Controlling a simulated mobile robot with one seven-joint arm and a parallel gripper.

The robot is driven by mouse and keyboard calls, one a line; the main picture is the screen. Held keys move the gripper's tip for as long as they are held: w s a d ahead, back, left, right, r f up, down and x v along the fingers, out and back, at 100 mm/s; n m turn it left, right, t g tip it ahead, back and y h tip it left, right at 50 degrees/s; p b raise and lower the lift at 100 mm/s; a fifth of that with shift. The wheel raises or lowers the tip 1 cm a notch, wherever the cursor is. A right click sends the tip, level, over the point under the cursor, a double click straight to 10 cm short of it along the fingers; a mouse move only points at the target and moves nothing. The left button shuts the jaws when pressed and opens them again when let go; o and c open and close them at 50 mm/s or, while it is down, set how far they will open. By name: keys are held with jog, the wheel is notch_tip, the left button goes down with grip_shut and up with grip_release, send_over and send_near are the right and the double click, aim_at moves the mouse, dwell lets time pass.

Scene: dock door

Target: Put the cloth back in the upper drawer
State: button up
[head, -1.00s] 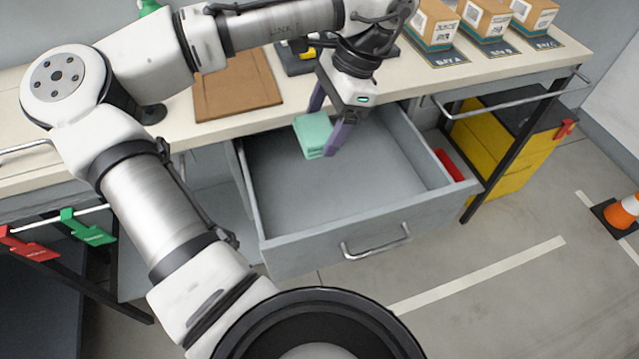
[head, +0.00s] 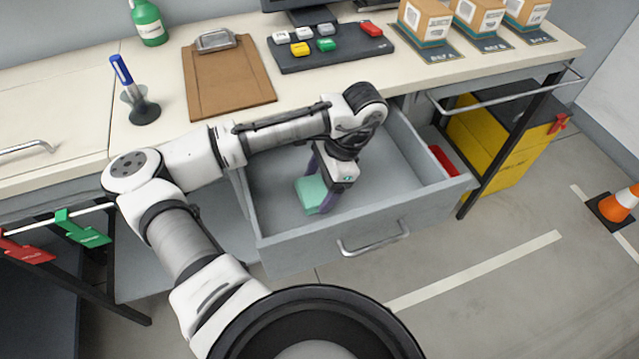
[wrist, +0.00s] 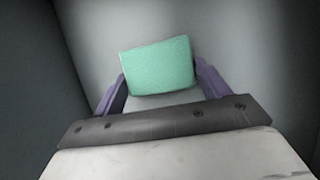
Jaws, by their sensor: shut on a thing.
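The cloth (head: 310,192) is a small mint-green folded block. My gripper (head: 321,196) is shut on it, inside the open upper drawer (head: 330,247). In the wrist view the cloth (wrist: 158,66) sits between the two purple fingers (wrist: 158,88), slightly tilted, with the grey drawer floor behind it. I cannot tell whether the cloth touches the floor. The drawer is grey, pulled out, and otherwise looks empty; my arm hides part of its back and left side.
A clipboard (head: 228,80), a pen holder (head: 143,108), a button panel (head: 330,48) and several boxes (head: 424,22) stand on the bench. A metal rail (head: 505,97) and yellow cabinet (head: 500,140) are to the right. An orange cone (head: 622,205) stands on the floor.

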jog(key=shift+f, duration=0.2)
jog(key=o, duration=0.4)
jog(key=shift+f, duration=0.1)
jog(key=o, duration=0.5)
jog(key=v, duration=1.2)
jog(key=shift+r, duration=0.25)
jog(key=shift+d, duration=0.1)
